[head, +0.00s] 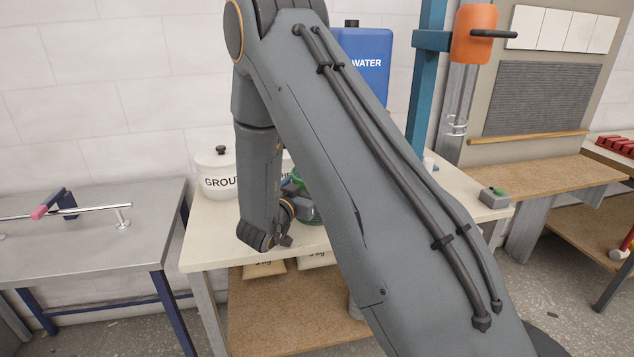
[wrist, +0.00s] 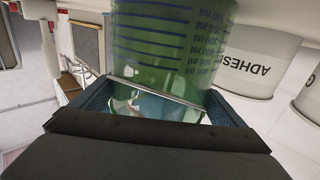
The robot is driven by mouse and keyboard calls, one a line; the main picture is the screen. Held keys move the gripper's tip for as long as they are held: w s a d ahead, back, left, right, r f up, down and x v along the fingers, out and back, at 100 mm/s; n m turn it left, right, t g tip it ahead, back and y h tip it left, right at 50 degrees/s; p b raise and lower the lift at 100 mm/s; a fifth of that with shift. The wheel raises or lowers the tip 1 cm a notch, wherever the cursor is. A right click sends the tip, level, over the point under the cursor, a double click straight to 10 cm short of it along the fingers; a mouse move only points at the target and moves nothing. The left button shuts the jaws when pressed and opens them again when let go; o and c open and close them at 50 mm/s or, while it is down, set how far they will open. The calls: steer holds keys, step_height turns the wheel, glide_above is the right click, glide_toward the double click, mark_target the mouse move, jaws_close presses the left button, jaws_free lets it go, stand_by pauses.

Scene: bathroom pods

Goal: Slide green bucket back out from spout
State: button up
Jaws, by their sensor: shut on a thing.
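The green bucket (wrist: 165,50) is translucent, with dark blue ml marks. In the wrist view it fills the space between the two fingers of my gripper (wrist: 160,105), which is shut on it. A thin metal bar crosses in front of it. In the head view only slivers of the green bucket (head: 291,187) show behind my arm, at the white-topped bench. My gripper (head: 300,206) is partly hidden there too. The blue water container (head: 366,62) stands above and behind. Its spout is hidden by my arm, so I cannot tell how the bucket sits under it.
A white grout tub (head: 216,176) stands left of the bucket on the bench (head: 215,240). The wrist view shows an adhesive tub (wrist: 248,72) close beside the bucket. Bags lie on the shelf below.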

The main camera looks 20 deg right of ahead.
steer(key=shift+a, duration=0.25)
steer(key=o, duration=1.1)
steer(key=b+v, duration=0.1)
steer(key=v, duration=0.6)
steer(key=shift+s+a+b, duration=0.2)
steer(key=shift+a+b, duration=0.1)
steer(key=shift+b, duration=0.05)
